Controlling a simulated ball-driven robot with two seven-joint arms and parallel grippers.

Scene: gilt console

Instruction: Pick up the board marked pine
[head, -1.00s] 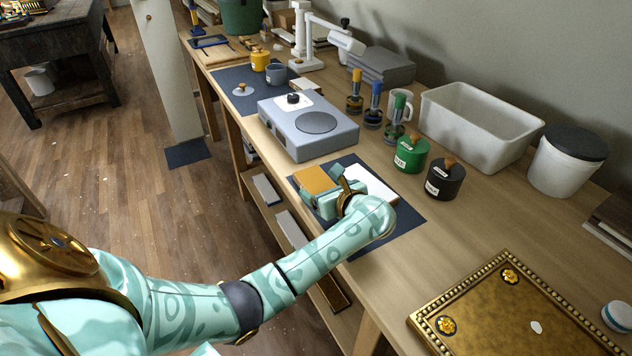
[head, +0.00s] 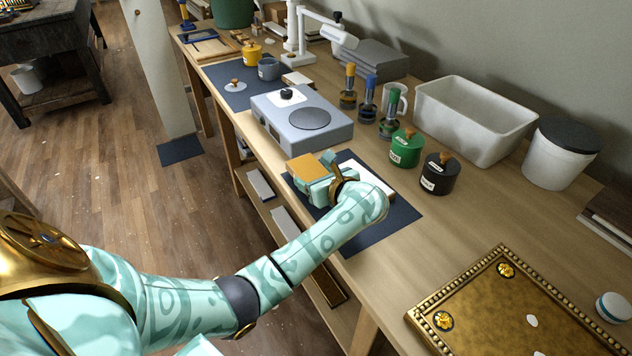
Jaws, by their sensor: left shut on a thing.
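An orange-tan board (head: 306,167) shows at the fingers of my left gripper (head: 322,178), over the dark mat (head: 398,214) on the bench. My left gripper is shut on this board, with its mint fingers hiding part of it. I cannot read any marking on it, nor tell whether it is clear of the mat. A white-topped board (head: 374,179) lies on the same mat behind my wrist, partly hidden. My right gripper is not in view.
A grey scale-like box (head: 301,121) stands just beyond the mat. Green (head: 406,149) and black (head: 440,174) lidded pots stand to the right, near a white tub (head: 475,120). A gilt panel (head: 512,310) lies at the near right. The bench between mat and panel is clear.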

